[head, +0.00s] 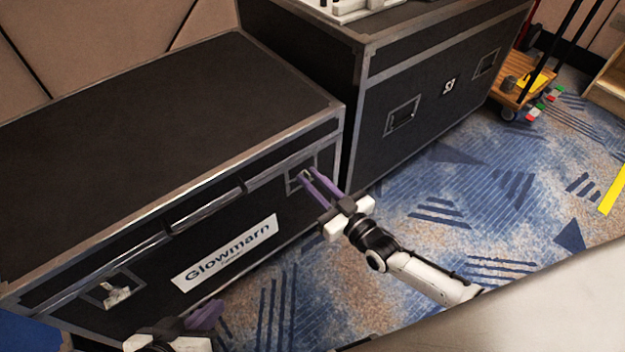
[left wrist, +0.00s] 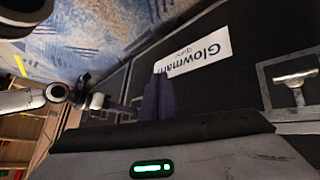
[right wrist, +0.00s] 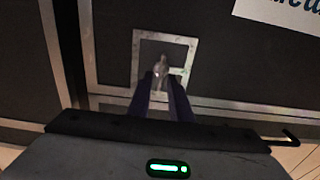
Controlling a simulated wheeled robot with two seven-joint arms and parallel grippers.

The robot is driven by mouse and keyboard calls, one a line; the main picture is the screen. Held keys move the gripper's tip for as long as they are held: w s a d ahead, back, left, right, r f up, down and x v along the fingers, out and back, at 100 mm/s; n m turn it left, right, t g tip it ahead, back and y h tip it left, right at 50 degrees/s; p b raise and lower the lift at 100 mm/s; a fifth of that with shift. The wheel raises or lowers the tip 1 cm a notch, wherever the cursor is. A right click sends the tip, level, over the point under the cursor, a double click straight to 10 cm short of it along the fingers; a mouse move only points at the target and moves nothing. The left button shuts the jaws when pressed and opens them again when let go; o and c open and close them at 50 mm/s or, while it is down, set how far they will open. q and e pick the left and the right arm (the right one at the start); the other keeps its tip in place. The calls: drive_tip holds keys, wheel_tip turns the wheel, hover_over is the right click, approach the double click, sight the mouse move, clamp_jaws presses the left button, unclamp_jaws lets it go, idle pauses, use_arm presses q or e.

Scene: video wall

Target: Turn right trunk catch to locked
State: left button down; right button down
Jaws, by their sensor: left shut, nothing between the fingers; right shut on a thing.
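The black trunk (head: 150,110) with metal edging stands at the left, its lid down. Its right catch (right wrist: 161,66) is a small metal wing in a square metal plate. In the right wrist view the wing points up and down the picture. My right gripper (head: 303,176) is shut on this catch, its purple fingers on either side, also in the right wrist view (right wrist: 160,80); the fingers partly cover it. The left catch (head: 116,294) also shows in the left wrist view (left wrist: 295,78). My left gripper (head: 210,312) is shut and empty before the trunk's front.
A white "Glowmarn" label (head: 225,252) is on the trunk's front, below a long metal handle (head: 205,207). A second black case (head: 425,100) stands close at the right. A wooden trolley (head: 525,85) is farther back. Patterned carpet (head: 450,200) lies open at right.

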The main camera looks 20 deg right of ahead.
use_arm(q)
drive_tip(key=shift+w+d+r+t+h+b, duration=0.3)
drive_tip(key=shift+d+r+h+b, duration=0.4)
drive_tip(key=shift+b, duration=0.7)
drive_tip(key=shift+w+d+r+t+h+b, duration=0.2)
drive_tip(key=shift+d+r+t+h+b, duration=0.15)
drive_tip(key=shift+d+r+b, duration=0.8)
use_arm(e)
drive_tip(key=shift+w+d+f+m, duration=0.1)
drive_tip(key=shift+d+f+m, duration=0.15)
drive_tip(key=shift+m, duration=2.65)
drive_tip(key=shift+w+d+f+m, duration=0.1)
drive_tip(key=shift+d+f+m, duration=0.15)
drive_tip(key=shift+m, duration=2.65)
drive_tip(key=shift+d+f+m, duration=0.15)
drive_tip(key=shift+f+m, duration=0.15)
drive_tip(key=shift+m, duration=2.6)
use_arm(q)
drive_tip(key=shift+a+b, duration=0.2)
drive_tip(key=shift+b, duration=0.15)
use_arm(e)
drive_tip(key=shift+m, duration=0.3)
use_arm(q)
drive_tip(key=shift+f, duration=0.15)
use_arm(e)
drive_tip(key=c, duration=1.9)
unclamp_jaws()
drive_tip(key=shift+c, duration=0.2)
